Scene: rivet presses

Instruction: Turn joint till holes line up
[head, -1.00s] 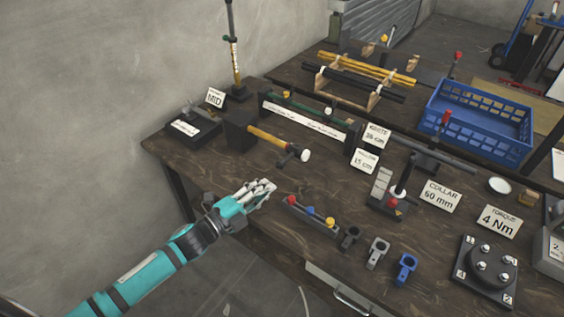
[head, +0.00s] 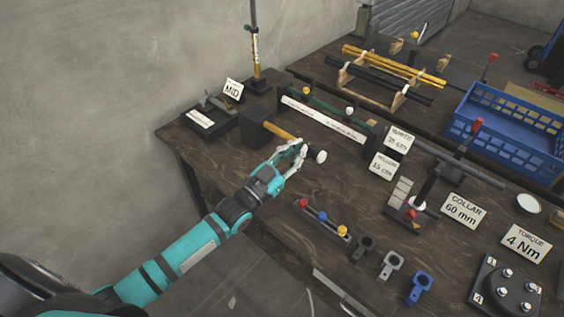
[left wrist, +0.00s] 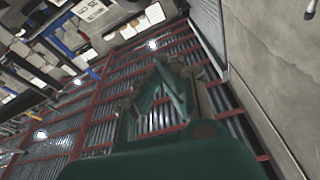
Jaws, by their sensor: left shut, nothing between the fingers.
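A yellow tube (head: 278,130) sticks out of a dark block (head: 256,128) near the table's left end. A white round knob (head: 321,157) shows at the far end of this assembly. The grey joint between them is mostly hidden behind my left gripper (head: 302,149), so its holes cannot be seen. The gripper is shut and empty, right at the joint; I cannot tell whether it touches. In the left wrist view its green fingers (left wrist: 160,95) point at a red-beamed ceiling. My right gripper is not in view.
A rack of colored knobs (head: 323,218) and several clamp-like parts (head: 390,265) lie in front. Signs and a lever press (head: 425,190) stand to the right. A long green fixture (head: 325,115) lies behind. A blue crate (head: 510,125) is at the back right.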

